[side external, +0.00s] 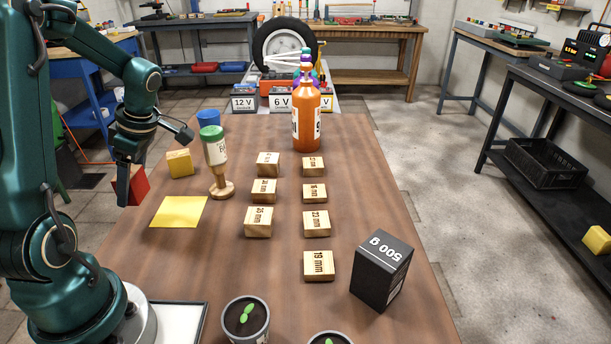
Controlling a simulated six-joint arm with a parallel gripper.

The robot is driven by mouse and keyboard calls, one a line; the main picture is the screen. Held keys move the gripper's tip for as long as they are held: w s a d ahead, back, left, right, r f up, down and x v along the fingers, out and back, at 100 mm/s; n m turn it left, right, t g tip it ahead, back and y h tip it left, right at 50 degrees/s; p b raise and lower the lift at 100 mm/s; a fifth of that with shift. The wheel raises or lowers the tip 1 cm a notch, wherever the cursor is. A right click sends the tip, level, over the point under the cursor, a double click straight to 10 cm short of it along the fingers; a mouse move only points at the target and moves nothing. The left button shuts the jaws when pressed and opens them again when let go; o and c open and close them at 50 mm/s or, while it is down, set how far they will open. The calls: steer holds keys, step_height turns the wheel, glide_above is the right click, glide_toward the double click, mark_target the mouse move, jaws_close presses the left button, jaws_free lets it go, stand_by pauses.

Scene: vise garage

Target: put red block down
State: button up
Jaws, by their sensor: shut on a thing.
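The red block (137,185) is at the left edge of the wooden table in the side external view. My gripper (129,172) points down and is shut on the red block, covering part of it. I cannot tell whether the block touches the table or hangs just above it or beside its edge. A yellow block (180,163) stands to the right of the red block, apart from it. A flat yellow square (179,212) lies on the table in front and to the right of the gripper, with nothing on it.
A green-capped bottle on a wooden stand (215,155) and a blue cylinder (208,117) stand nearby. Several labelled wooden blocks (264,190) fill the table's middle. An orange bottle (306,120) is behind, a black 500 g box (382,270) at front right, a potted plant (246,322) in front.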

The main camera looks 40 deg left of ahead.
glide_above(162, 216)
steer(key=w, duration=0.1)
steer(key=f, duration=0.1)
steer(key=d+f, duration=0.1)
steer(key=shift+f, duration=2.35)
steer(key=shift+f, duration=0.15)
steer(key=o, duration=1.4)
